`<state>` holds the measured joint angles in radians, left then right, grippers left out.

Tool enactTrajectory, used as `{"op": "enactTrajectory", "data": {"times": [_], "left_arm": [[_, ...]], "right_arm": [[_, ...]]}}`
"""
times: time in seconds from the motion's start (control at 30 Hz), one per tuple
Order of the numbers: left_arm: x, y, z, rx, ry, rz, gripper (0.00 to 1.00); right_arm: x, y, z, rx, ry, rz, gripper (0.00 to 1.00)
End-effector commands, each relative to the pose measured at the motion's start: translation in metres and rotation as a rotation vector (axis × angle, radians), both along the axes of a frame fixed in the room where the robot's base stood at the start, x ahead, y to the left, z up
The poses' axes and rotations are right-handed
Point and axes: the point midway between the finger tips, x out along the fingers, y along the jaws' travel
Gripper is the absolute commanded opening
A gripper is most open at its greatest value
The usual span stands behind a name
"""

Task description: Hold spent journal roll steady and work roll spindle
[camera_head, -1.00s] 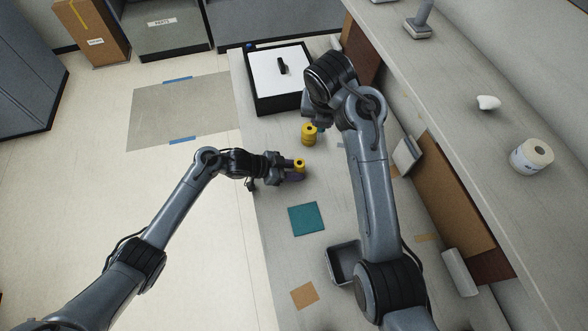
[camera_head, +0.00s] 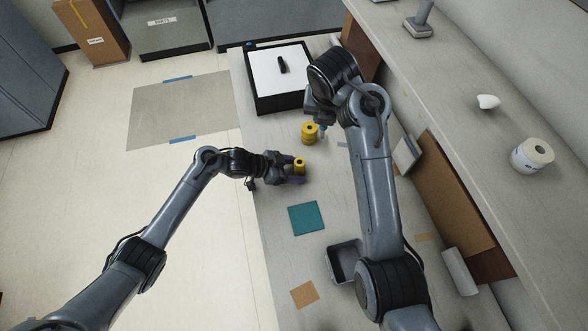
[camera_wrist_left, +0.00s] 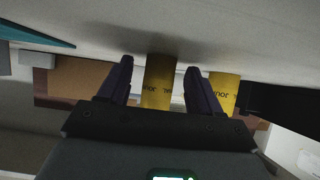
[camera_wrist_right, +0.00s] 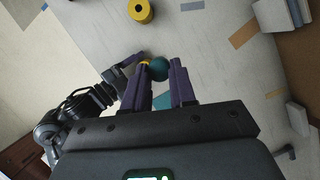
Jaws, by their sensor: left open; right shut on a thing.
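A yellow roll (camera_head: 299,168) stands on the counter between the spread purple fingers of my left gripper (camera_head: 296,170). In the left wrist view, the open fingers lie on either side of this roll (camera_wrist_left: 158,83). A second yellow roll (camera_head: 309,134) stands a little farther back, apart from that gripper; it also shows in the right wrist view (camera_wrist_right: 141,11). My right gripper (camera_wrist_right: 163,74) is shut on a rounded teal piece (camera_wrist_right: 159,69). In the head view, my right arm hides most of this gripper. I cannot tell whether the two yellow rolls are different.
A black-edged tray with a white surface (camera_head: 262,77) lies at the back. A teal mat (camera_head: 306,218) and an open grey bin (camera_head: 343,262) are nearer the front. A white roll (camera_head: 532,155) stands on the raised shelf at right.

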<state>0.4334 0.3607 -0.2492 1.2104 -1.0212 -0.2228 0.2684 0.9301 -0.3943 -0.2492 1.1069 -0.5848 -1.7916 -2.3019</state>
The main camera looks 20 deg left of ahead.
Motion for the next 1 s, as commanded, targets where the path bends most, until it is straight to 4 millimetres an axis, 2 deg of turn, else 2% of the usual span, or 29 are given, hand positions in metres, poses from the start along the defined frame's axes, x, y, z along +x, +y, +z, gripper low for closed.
{"op": "enactTrajectory", "data": {"times": [0.27, 0.7, 1.0], "left_arm": [[-0.006, 0.011, 0.008, 0.000, -0.002, 0.000, 0.64], [-0.040, 0.064, 0.048, 0.002, -0.002, -0.001, 0.64], [-0.053, 0.083, 0.064, 0.000, -0.001, -0.001, 0.64]], "right_arm": [[0.000, 0.000, 0.000, 0.000, 0.000, 0.000, 0.00], [0.000, 0.000, 0.000, 0.000, 0.000, 0.000, 0.00], [0.000, 0.000, 0.000, 0.000, 0.000, 0.000, 0.00]]}}
